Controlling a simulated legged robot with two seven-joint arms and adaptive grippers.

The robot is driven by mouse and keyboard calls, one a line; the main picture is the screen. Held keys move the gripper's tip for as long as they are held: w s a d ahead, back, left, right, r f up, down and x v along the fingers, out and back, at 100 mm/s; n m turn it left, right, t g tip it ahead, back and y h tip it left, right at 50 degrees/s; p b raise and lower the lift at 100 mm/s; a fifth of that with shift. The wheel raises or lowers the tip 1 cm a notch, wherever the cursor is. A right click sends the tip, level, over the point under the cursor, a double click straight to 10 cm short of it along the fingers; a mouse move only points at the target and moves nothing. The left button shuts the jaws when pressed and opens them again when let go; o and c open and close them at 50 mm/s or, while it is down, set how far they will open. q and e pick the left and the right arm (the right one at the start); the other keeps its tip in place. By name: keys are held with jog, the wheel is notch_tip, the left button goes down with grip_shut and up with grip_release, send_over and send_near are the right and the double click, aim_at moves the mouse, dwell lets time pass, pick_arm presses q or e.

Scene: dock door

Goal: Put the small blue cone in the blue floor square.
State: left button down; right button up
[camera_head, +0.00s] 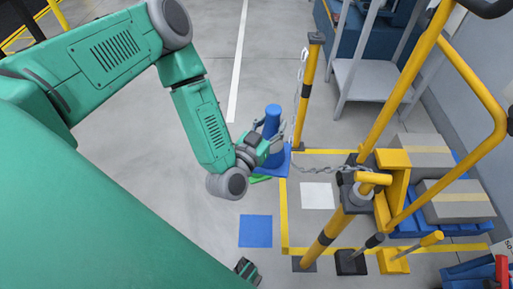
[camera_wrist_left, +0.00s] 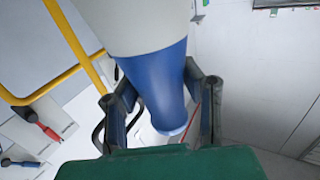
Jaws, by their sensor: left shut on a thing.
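The small blue cone (camera_head: 272,121) stands about upright in the head view, with its square blue base (camera_head: 276,168) below. My left gripper (camera_head: 262,147) is shut on the cone's side. In the left wrist view the fingers (camera_wrist_left: 165,105) flank its blue body (camera_wrist_left: 160,75), with a pale band nearer the camera. The blue floor square (camera_head: 255,231) lies bare, below the cone and slightly left in the picture. A dark part (camera_head: 247,271) at the bottom edge may be my right gripper; its jaws cannot be made out.
A green patch (camera_head: 260,179) shows partly under the cone's base. A white floor square (camera_head: 317,195) lies to the right. Yellow posts (camera_head: 309,92) with a chain (camera_head: 322,168) stand close to the right. Black (camera_head: 351,263) and yellow (camera_head: 393,262) bases stand bottom right. Floor left of the blue square is clear.

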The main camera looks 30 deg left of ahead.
pick_arm(q)
jog(key=f, duration=0.3)
jog(key=f+b, duration=0.1)
jog(key=f, duration=0.2)
jog(key=a+f, duration=0.1)
jog(key=f, duration=0.2)
jog(key=shift+s+a+f, duration=0.1)
jog(key=shift+f, duration=0.3)
jog(key=s+f+m+h+b, duration=0.1)
jog(key=s+f+b, duration=0.4)
jog(key=f, duration=0.8)
jog(key=s+f+m+h+b, duration=0.1)
jog(key=s+f+b, duration=0.4)
jog(key=f, duration=0.9)
jog(key=s+a+f+h+b, duration=0.1)
jog(key=s+f+b, duration=0.3)
jog(key=f, duration=1)
jog(key=shift+s+f+m+h+b, duration=0.25)
jog(key=shift+s+m+h+b, duration=0.15)
jog(key=shift+s+h, duration=0.5)
jog(key=c, duration=1)
grip_release()
jog(key=shift+s, duration=0.2)
jog(key=shift+c, duration=0.2)
jog(key=shift+s, duration=0.1)
